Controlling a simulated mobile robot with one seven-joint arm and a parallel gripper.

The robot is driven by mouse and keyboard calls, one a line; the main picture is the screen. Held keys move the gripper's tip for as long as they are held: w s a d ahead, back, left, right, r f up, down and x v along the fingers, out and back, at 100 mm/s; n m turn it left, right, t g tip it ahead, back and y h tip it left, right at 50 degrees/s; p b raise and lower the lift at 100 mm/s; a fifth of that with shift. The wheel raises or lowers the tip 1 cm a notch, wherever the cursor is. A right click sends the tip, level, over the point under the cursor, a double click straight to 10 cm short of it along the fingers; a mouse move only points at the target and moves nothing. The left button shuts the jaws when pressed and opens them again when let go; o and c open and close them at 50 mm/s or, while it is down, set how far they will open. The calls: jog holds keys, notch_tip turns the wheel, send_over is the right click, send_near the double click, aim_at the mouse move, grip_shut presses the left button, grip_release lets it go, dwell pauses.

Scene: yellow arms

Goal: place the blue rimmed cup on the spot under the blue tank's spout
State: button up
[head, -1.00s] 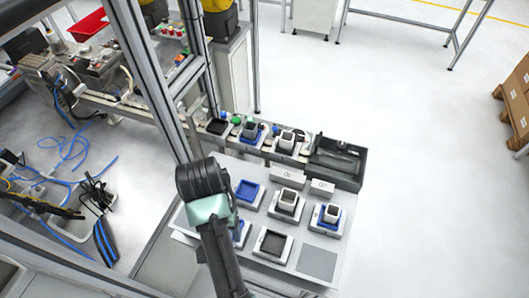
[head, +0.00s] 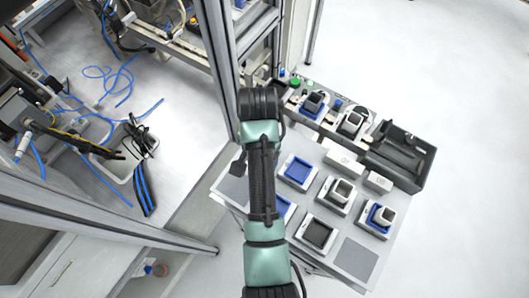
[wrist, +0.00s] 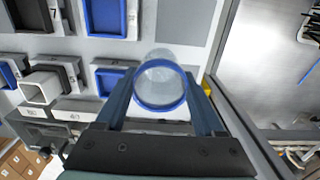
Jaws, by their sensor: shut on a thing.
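The blue rimmed cup (wrist: 161,105) is a clear cup with a blue ring at its mouth. In the wrist view it sits between the two fingers of my gripper (wrist: 160,80), which is shut on it. The cup's mouth faces the wrist camera, and its far end is over the light table top. In the head view my arm hides the gripper and the cup. I cannot pick out the blue tank, its spout or the spot under it with certainty in either view.
The table (head: 290,238) holds several square holders, some blue, some dark, some with small grey blocks. A back row of fixtures (head: 315,103) and a dark open bin (head: 398,155) stand beyond. A metal frame post (head: 228,70) stands close to my arm. Open floor lies right.

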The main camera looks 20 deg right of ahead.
jog(key=shift+w+f+p, duration=0.1)
jog(key=shift+f+p, duration=0.35)
jog(key=shift+f, duration=2.35)
jog(key=shift+f, duration=0.15)
jog(key=o, duration=1.3)
